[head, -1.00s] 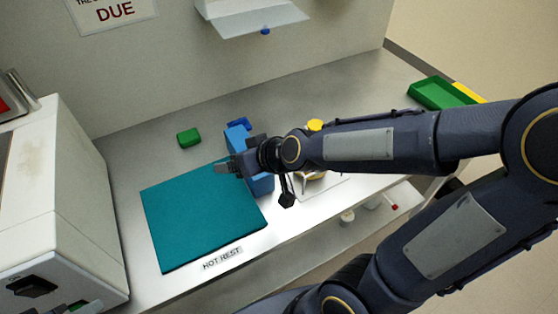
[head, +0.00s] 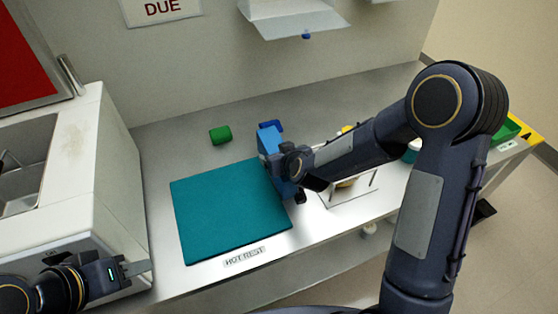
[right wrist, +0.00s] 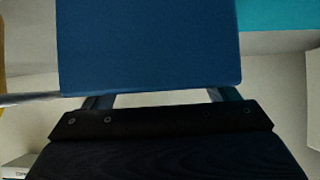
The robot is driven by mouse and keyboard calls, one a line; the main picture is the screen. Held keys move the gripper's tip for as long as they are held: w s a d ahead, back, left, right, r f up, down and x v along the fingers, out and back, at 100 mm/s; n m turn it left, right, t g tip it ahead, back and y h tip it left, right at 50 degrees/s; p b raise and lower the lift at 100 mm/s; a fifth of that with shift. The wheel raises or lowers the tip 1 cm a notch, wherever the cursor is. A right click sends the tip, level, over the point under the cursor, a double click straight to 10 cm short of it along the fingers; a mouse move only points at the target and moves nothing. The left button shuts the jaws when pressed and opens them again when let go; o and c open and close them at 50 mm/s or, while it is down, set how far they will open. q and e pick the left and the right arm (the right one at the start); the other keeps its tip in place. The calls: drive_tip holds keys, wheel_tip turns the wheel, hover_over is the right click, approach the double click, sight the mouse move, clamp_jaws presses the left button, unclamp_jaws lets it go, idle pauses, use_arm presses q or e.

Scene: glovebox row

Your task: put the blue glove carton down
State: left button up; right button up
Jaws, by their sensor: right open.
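The blue glove carton (head: 267,138) stands at the right edge of the teal mat (head: 228,215); my right arm hides part of it. I cannot tell whether it touches the mat. My right gripper (head: 286,166) is at the carton's right side, with its jaws open. In the right wrist view the carton's blue face (right wrist: 150,45) fills the upper middle, directly ahead of the gripper. My left gripper (head: 138,268) is at the lower left, away from the carton, and its jaw gap is unclear.
A green block (head: 220,134) lies behind the mat. A small dark blue object (head: 271,125) is behind the carton. A white machine (head: 115,180) stands left of the mat. A "HOT REST" label (head: 244,256) is at the bench front. A green tray (head: 507,131) is at far right.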

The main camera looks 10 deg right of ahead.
drive_tip(key=shift+w+a+f, duration=0.1)
drive_tip(key=shift+w+f, duration=0.3)
drive_tip(key=shift+w, duration=0.15)
drive_tip(key=c, duration=1.4)
drive_tip(key=shift+r, duration=0.15)
drive_tip(key=shift+c, duration=0.4)
